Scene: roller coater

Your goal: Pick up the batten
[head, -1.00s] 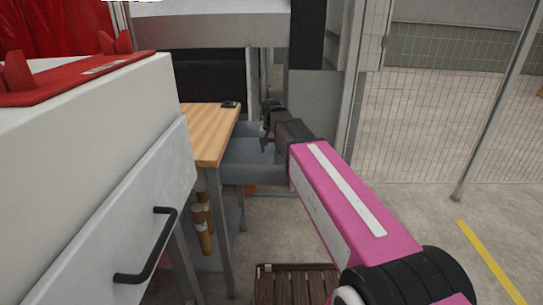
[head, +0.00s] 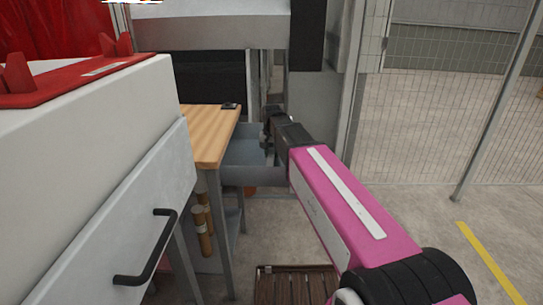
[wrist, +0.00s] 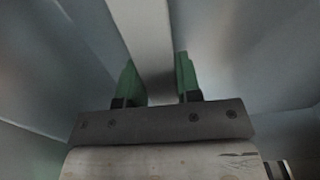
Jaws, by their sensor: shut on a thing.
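The batten (wrist: 155,50) appears in the wrist view as a pale grey, flat-sided strip running from the top edge down between my green fingers. My gripper (wrist: 161,80) is shut on it, one finger against each side. In the head view my gripper (head: 268,118) is small and dark at the end of my pink arm, over the open grey drawer (head: 246,152) beside the wooden bench top. The batten cannot be made out in the head view. Its far end is outside the wrist view.
The wooden bench top (head: 212,132) has a small black item (head: 230,105) on it. A white cabinet with a black handle (head: 145,250) fills the left. A slatted wooden pallet (head: 295,284) lies on the floor. A mesh fence (head: 430,130) stands at right.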

